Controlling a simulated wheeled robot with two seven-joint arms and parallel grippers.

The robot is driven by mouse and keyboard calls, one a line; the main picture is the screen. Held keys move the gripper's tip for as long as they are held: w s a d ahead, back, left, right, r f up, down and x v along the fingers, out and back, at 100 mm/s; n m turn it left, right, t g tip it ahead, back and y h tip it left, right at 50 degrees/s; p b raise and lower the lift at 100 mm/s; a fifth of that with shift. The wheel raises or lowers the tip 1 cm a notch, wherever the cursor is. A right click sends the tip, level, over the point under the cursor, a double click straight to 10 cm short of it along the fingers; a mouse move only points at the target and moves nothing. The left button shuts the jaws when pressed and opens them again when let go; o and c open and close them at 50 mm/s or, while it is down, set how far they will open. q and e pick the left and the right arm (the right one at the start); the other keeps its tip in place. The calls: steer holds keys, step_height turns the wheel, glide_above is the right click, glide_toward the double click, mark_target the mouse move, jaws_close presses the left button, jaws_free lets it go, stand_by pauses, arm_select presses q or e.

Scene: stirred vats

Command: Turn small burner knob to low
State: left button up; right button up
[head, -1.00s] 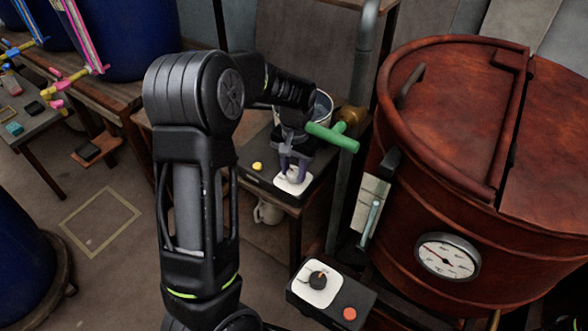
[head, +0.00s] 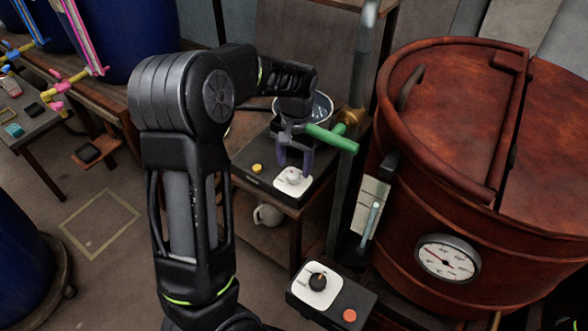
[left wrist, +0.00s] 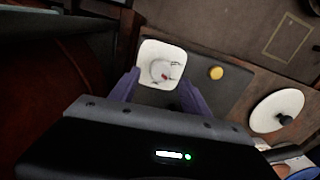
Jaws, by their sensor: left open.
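The small burner knob (head: 293,177) is pale, on a white square plate at the front right of a dark burner box (head: 268,186). In the left wrist view the knob (left wrist: 161,70) shows a small red mark; its dial markings are too small to read. My left gripper (head: 294,165) points down at the knob, with its purple fingers apart. In the left wrist view the open fingers (left wrist: 158,80) lie on either side of the knob plate, and no finger clearly touches the knob. My right gripper does not show.
A yellow button (head: 257,168) is left of the knob. A green valve handle (head: 331,137) and pipe stand close on the right. A metal pot (head: 322,107) is behind the gripper. A second control box with a black knob (head: 317,281) is near the rusty vat (head: 400,210).

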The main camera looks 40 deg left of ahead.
mark_target(295, 173)
arm_select(q)
step_height(295, 173, up, 4)
steer(key=shift+r, duration=0.1)
stand_by(0.5)
